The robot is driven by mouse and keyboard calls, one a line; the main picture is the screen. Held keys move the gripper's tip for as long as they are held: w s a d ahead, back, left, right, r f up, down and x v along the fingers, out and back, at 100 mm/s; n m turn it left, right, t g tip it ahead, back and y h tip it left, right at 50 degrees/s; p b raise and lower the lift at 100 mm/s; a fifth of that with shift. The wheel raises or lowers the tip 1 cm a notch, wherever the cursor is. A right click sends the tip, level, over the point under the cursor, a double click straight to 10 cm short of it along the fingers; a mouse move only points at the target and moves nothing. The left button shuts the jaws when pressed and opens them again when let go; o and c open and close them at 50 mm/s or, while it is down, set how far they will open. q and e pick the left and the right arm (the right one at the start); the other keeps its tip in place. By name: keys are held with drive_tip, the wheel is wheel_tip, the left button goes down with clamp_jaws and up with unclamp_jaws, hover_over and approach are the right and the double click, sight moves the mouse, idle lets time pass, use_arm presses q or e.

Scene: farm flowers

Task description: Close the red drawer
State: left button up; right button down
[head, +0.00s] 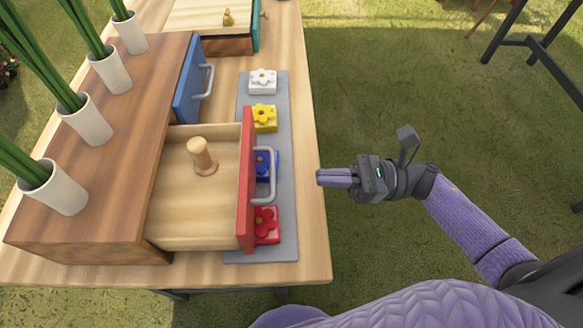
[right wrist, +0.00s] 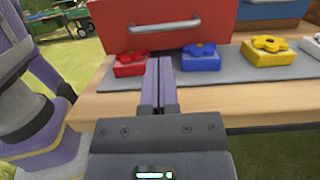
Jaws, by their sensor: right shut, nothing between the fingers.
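The red drawer (head: 247,180) is pulled out of the wooden cabinet (head: 115,130), its inside showing a wooden peg (head: 202,156). A grey handle (head: 266,178) is on its red front. In the right wrist view the red front (right wrist: 150,20) and its handle (right wrist: 165,27) are ahead of my gripper. My right gripper (head: 320,178) is shut and empty, just off the table's right edge, to the right of the handle and apart from it. Its fingers (right wrist: 160,62) point toward the drawer front. My left gripper is not in view.
A grey mat (head: 282,150) beside the cabinet bears white (head: 262,82), yellow (head: 264,118), blue (head: 268,163) and red (head: 266,224) flower blocks; the drawer front overhangs the latter two. A blue drawer (head: 188,80) is above. Several white vases (head: 88,122) stand on top. Grass is open at right.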

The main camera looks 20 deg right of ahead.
sight(253, 179)
drive_tip(key=x, duration=0.6)
drive_tip(key=shift+a, duration=0.1)
drive_tip(key=x, duration=0.2)
drive_tip(key=f+x, duration=0.1)
drive_tip(key=x, duration=0.2)
drive_tip(key=b+x, duration=0.1)
drive_tip(key=x, duration=0.2)
drive_tip(key=shift+w+a+f, duration=0.15)
drive_tip(key=shift+a+f, duration=0.05)
drive_tip(key=shift+f, duration=0.05)
